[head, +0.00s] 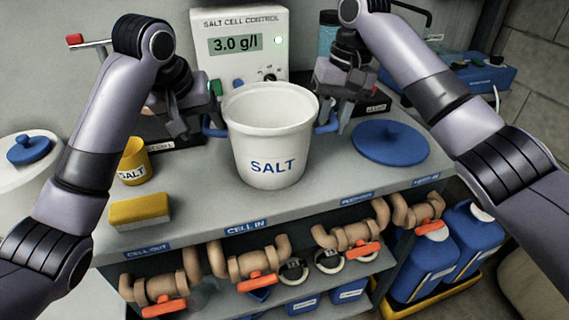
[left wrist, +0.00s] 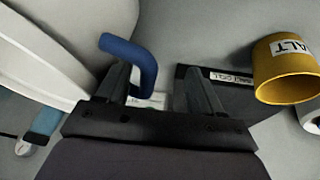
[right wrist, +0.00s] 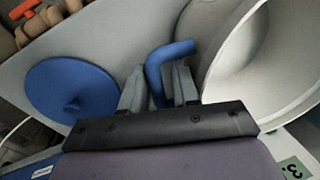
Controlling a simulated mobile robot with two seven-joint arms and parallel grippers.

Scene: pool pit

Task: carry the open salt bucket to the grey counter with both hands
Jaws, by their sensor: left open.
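The open white salt bucket (head: 268,145), marked SALT, stands upright on the grey counter (head: 215,205). It has a blue handle on each side. My left gripper (head: 196,118) is open beside the left handle (head: 213,128). In the left wrist view this handle (left wrist: 130,55) lies close to one finger, with a wide gap to the other. My right gripper (head: 336,112) is at the right handle (head: 328,125). In the right wrist view its fingers (right wrist: 160,88) sit close on both sides of the handle (right wrist: 158,65) and appear shut on it.
A yellow cup (head: 133,162) and yellow sponge (head: 140,210) are left of the bucket. A blue lid (head: 390,142) lies to its right. The control box (head: 240,50) stands behind. Pipes with orange valves (head: 257,283) run below the front edge.

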